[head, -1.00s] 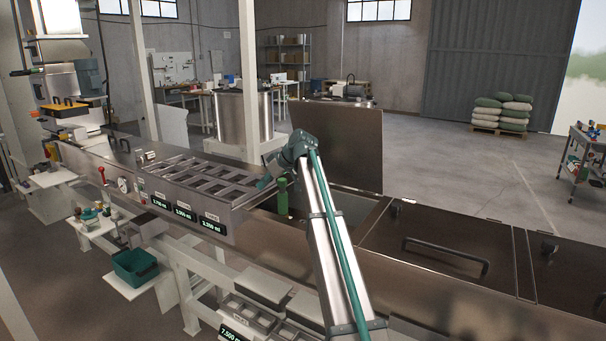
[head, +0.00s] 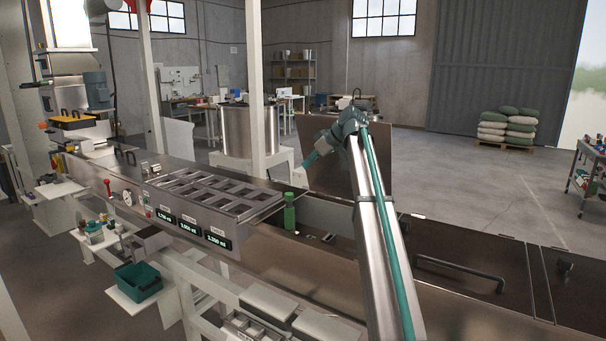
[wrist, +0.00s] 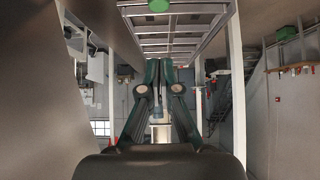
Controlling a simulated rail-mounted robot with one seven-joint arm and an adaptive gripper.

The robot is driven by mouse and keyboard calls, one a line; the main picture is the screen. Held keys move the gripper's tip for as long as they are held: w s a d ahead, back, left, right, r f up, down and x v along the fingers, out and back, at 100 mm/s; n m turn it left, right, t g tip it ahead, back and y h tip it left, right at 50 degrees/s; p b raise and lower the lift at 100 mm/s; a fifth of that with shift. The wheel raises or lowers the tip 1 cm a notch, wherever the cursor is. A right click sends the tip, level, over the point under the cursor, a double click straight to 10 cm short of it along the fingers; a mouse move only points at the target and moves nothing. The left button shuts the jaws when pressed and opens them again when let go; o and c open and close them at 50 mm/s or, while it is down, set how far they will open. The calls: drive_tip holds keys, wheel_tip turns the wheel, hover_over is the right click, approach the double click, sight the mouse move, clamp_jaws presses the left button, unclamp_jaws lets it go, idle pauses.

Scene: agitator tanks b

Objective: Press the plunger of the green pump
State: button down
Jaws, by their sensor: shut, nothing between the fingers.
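The green pump (head: 289,212) stands upright in the open tank bay, just right of the compartment rack. My gripper (head: 306,167) is above the pump and slightly to its right, apart from it, pointing down and left. In the wrist view the fingers of my gripper (wrist: 158,112) are closed together with nothing between them. A round green disc (wrist: 158,5), which looks like the pump's top, shows at the upper edge of that view. The plunger's detail is too small to make out.
A metal rack (head: 213,194) with several compartments and number displays lies left of the pump. A raised lid (head: 372,178) stands behind my gripper. A closed lid with a handle (head: 458,275) is at the right. A teal bin (head: 138,280) is at lower left.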

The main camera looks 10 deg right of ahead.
drive_tip(key=p, duration=0.3)
hover_over(293, 196)
wheel_tip(293, 196, down, 6)
wheel_tip(293, 196, down, 4)
drive_tip(key=shift+f+p, duration=0.25)
drive_tip(key=shift+p, duration=0.4)
drive_tip(key=shift+s+f+b, duration=0.1)
drive_tip(key=shift+f+b, duration=1.05)
drive_tip(key=shift+f, duration=0.35)
drive_tip(key=shift+r, duration=0.1)
